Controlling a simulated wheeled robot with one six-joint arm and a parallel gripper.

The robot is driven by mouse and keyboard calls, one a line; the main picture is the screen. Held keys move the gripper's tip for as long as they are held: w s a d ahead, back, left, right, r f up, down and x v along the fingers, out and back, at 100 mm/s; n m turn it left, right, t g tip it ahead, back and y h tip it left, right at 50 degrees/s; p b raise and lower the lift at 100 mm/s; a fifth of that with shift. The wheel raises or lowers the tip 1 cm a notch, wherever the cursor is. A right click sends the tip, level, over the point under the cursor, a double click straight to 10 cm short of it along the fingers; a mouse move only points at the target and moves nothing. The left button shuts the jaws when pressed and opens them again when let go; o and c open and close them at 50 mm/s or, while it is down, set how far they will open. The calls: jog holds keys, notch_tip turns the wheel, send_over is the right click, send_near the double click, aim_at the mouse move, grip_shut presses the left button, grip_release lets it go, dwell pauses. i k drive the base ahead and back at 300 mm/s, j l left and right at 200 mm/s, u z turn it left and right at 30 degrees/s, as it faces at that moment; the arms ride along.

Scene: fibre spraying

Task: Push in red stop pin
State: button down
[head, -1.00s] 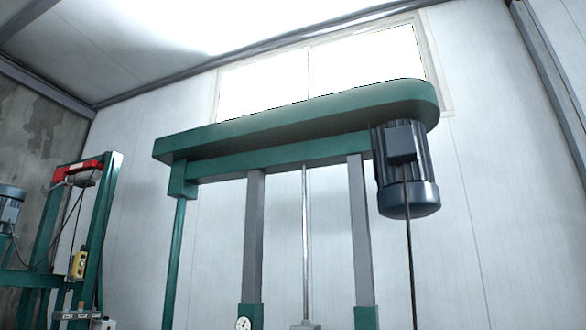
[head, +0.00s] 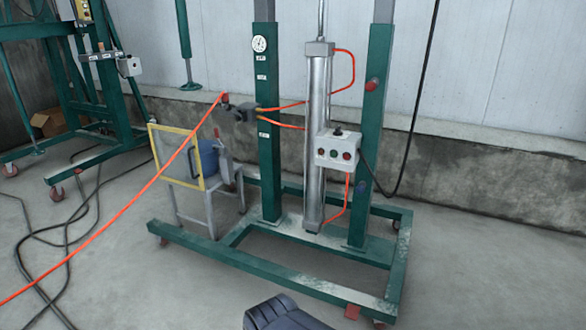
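A dark part of my arm shows at the bottom edge, well below and in front of the frame. No gripper fingers can be made out.
The green base frame (head: 282,284) on red castors stands low on the floor. A yellow-edged guard (head: 178,157) and a blue vessel stand left of it. The right floor is clear.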

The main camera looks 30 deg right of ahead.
aim_at(370, 86)
jog(key=z, duration=1.4)
